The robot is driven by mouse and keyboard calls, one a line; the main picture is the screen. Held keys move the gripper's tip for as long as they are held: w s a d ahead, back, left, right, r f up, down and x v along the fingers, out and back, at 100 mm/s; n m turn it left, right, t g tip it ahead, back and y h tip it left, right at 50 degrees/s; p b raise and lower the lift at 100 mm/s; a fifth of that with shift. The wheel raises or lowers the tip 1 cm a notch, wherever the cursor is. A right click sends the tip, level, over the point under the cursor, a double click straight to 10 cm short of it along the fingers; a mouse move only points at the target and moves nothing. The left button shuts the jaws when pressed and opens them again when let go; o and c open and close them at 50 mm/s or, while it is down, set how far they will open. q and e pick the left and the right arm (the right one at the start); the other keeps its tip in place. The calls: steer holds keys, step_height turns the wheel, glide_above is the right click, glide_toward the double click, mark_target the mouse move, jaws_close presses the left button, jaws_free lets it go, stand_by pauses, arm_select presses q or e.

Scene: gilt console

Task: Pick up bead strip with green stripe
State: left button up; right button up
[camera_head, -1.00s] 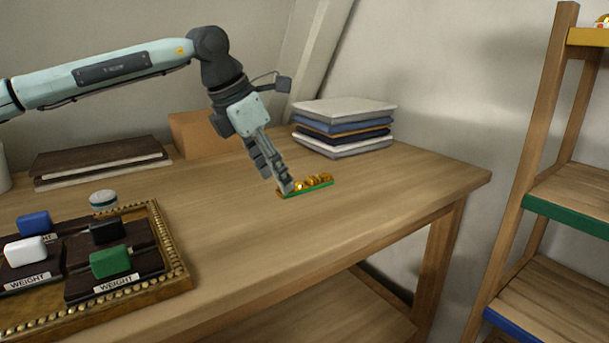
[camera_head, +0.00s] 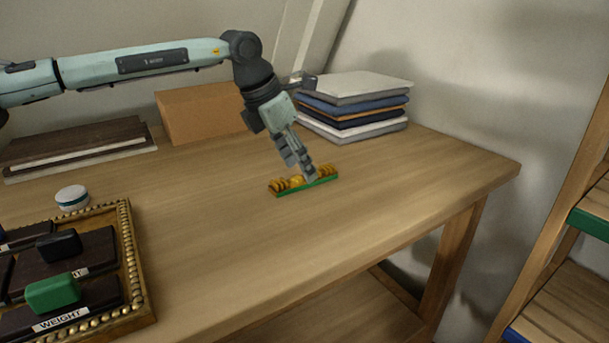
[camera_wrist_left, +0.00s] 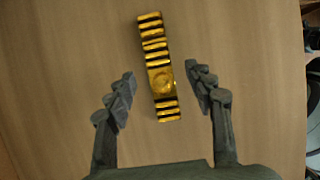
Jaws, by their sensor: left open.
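The bead strip with a green stripe (camera_head: 290,188) lies on the wooden table, its green edge facing the front. It has gold beads along its top. My left gripper (camera_head: 306,172) is over the strip, towards its right part. In the left wrist view the strip (camera_wrist_left: 158,70) runs lengthwise between the two fingers of the open left gripper (camera_wrist_left: 162,92), with a gap on each side. Whether the fingertips reach down beside the strip is hard to tell. My right gripper is not in view.
A stack of folded cloths or books (camera_head: 355,105) stands behind the gripper. A cardboard box (camera_head: 195,112) and dark boards (camera_head: 75,145) are at the back left. A gold-beaded tray (camera_head: 137,270) with weights is at the front left. The table around the strip is clear.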

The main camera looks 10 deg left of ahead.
arm_select(q)
steer(key=shift+x, duration=1.15)
jaws_close()
steer(key=shift+r, duration=0.1)
